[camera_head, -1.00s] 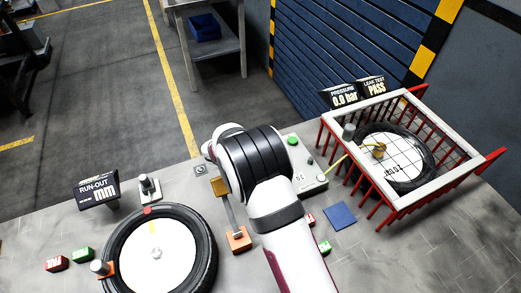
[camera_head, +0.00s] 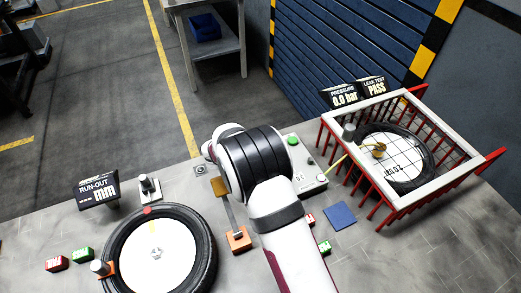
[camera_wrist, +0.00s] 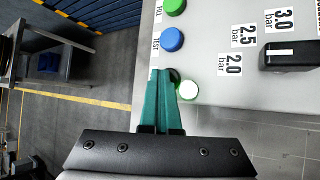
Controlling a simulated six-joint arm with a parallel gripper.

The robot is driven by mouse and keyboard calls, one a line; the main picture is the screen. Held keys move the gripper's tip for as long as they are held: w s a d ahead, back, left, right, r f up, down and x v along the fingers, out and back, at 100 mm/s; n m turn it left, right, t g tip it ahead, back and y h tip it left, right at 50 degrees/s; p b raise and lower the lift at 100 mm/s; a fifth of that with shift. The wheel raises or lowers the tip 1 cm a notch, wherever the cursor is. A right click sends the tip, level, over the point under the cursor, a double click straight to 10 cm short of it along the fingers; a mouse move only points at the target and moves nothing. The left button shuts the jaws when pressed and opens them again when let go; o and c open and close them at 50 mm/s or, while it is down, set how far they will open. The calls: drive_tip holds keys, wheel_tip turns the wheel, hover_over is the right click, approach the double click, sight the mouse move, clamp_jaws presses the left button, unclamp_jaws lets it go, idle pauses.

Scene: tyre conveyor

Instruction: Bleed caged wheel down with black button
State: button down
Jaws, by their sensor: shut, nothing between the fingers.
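The caged wheel (camera_head: 405,174) lies under a grid in the red and white cage (camera_head: 465,174) at the right. Its displays read pressure 0.0 bar (camera_head: 345,97) and leak test PASS (camera_head: 375,87). The control box (camera_head: 309,180) stands left of the cage, partly behind my arm. In the wrist view, my gripper (camera_wrist: 168,73) is shut and empty, its teal fingertips over the black button (camera_wrist: 175,75). The button is mostly hidden behind them; I cannot tell whether it is pressed. A green FILL button (camera_wrist: 174,6) and blue TEST button (camera_wrist: 172,40) sit in line above it.
A lit green lamp (camera_wrist: 188,90) is close beside the fingertips. A black selector knob (camera_wrist: 290,54) stands near the 2.0, 2.5 and 3.0 bar labels. Another wheel (camera_head: 192,225) lies at the left.

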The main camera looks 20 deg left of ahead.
drive_tip(key=shift+r, duration=0.1)
idle(0.3)
drive_tip(key=shift+r, duration=0.85)
drive_tip(key=shift+r, duration=2.55)
